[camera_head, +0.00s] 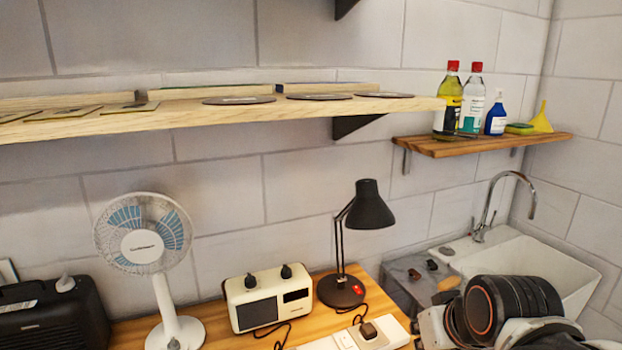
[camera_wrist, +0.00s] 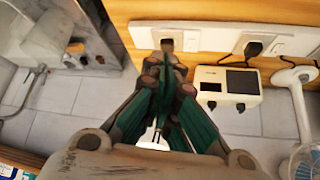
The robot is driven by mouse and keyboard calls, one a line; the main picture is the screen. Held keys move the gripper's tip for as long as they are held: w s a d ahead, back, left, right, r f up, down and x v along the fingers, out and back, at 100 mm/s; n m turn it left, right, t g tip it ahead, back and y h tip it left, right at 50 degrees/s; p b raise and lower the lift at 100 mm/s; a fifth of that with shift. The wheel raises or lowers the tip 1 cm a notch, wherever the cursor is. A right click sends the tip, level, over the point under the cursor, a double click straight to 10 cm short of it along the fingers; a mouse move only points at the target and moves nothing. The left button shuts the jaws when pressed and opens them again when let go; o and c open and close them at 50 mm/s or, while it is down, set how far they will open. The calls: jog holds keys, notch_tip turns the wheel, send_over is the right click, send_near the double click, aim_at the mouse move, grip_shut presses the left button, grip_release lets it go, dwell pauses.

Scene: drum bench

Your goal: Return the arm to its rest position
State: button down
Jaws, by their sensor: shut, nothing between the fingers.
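My gripper (camera_wrist: 167,66) shows in the wrist view with its green-sided fingers closed together and nothing between them. Its tips appear just below a dark plug (camera_wrist: 167,45) in a white socket strip (camera_wrist: 210,40); I cannot tell whether they touch. In the head view my arm (camera_head: 500,310) shows at the lower right, in front of the sink, with dark round joints. The gripper's fingers cannot be made out there.
A wooden bench holds a fan (camera_head: 143,245), a cream radio (camera_head: 268,297), a black lamp (camera_head: 368,208) and the socket strip (camera_head: 345,340). A long shelf (camera_head: 200,120) runs above. Bottles stand on a small shelf (camera_head: 480,145) over the white sink (camera_head: 530,262).

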jog(key=s+f, duration=0.1)
jog(key=s, duration=0.5)
jog(key=shift+s+d+f+m+h, duration=0.15)
jog(key=shift+s+d+m+h, duration=0.15)
jog(key=shift+d+m, duration=0.1)
dwell(0.5)
